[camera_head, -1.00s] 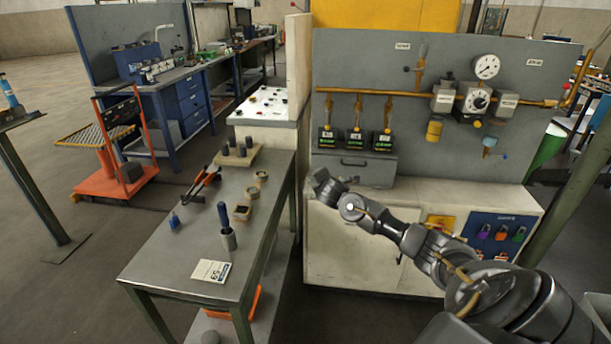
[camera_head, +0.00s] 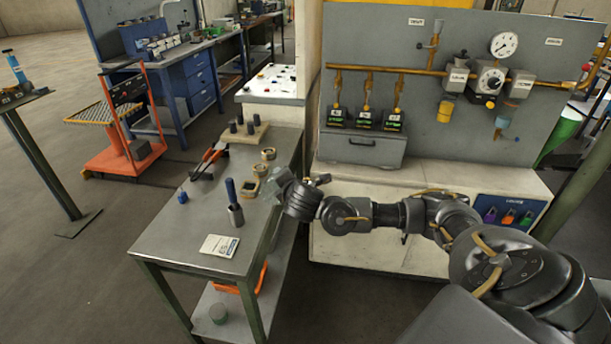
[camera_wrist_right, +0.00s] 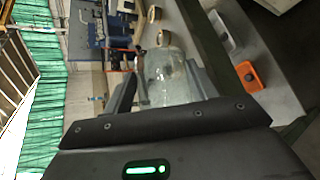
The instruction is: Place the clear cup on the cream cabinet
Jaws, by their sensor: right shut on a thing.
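The clear cup (camera_wrist_right: 168,75) is see-through and sits between the fingers of my right gripper (camera_wrist_right: 155,85) in the right wrist view. In the head view the cup (camera_head: 277,181) shows only faintly at the tip of my right gripper (camera_head: 283,186), above the right edge of the grey table. The right gripper is shut on the cup. The cream cabinet (camera_head: 345,240) stands right of the table, below the grey gauge panel, with a pale top ledge. My arm hides part of its front. My left gripper is out of view.
The grey table (camera_head: 185,240) holds a blue-handled tool in a cup (camera_head: 234,207), a white card (camera_head: 219,246), tan rings and orange-handled pliers (camera_head: 208,163). A grey drawer box (camera_head: 362,148) sits at the back of the cabinet top. The ledge right of it looks clear.

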